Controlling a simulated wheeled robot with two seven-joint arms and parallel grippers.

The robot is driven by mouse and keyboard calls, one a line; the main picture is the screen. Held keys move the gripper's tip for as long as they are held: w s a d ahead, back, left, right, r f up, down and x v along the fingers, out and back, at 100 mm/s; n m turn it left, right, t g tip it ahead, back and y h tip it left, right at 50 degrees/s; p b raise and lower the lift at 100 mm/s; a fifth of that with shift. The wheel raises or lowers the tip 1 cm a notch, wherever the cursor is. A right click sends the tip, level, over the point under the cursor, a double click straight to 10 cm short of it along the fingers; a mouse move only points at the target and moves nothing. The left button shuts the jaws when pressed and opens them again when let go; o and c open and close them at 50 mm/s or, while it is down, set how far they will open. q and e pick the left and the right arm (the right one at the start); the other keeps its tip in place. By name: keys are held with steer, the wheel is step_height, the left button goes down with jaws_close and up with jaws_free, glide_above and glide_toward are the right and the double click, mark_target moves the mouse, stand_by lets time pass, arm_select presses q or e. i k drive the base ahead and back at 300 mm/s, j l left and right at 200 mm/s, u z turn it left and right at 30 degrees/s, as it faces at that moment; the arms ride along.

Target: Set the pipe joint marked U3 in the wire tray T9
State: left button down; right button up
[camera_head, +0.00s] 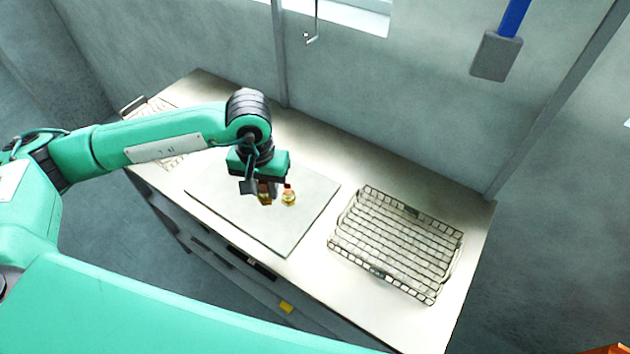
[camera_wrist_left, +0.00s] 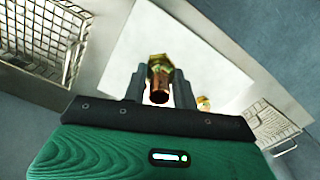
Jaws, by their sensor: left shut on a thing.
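My left gripper (camera_head: 264,190) is over the pale mat, pointing down and shut on a brass and copper pipe joint (camera_head: 265,197). The left wrist view shows the held joint (camera_wrist_left: 159,78) between the two fingers, its copper end towards the camera. A second brass pipe joint (camera_head: 289,197) is just right of the gripper in the head view; it also shows small in the wrist view (camera_wrist_left: 203,103). I cannot read a mark on either joint. One wire tray (camera_head: 432,293) sits on the right of the bench, and its inside looks empty. My right gripper is not in view.
The pale mat (camera_head: 290,232) lies mid-bench. Another wire tray (camera_head: 141,103) stands at the far left, partly behind my left arm. I cannot read which tray is T9. Bare bench top (camera_head: 330,150) lies behind the mat; the wall runs along the back.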

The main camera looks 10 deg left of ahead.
mark_target(388, 252)
steer(key=z, duration=0.8)
steer(key=k+j+z, duration=0.35)
steer(key=k+l, duration=0.1)
